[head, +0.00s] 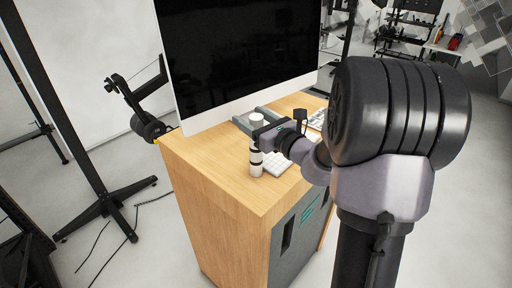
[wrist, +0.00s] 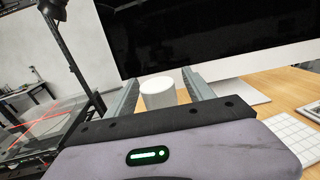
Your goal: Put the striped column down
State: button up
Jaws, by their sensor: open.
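The striped column (head: 256,161), white with dark bands, stands upright on the wooden desk near its front left corner. My gripper (head: 253,116) is open around its upper part, with one finger on each side. In the wrist view the column's plain white top (wrist: 158,88) shows between the two grey fingers, with a gap visible on at least the right side. My gripper hides the middle of the column in the head view.
The wooden desk (head: 215,178) carries a large monitor (head: 240,50) close behind the column. A white keyboard (wrist: 296,134) lies to the right of it. A black stand (head: 105,200) is on the floor at left. The desk's front left corner is bare.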

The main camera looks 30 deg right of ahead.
jog(key=shift+w+a, duration=0.15)
jog(key=shift+w, duration=0.35)
jog(key=shift+s, duration=0.15)
jog(key=shift+c, duration=1.2)
grip_shut()
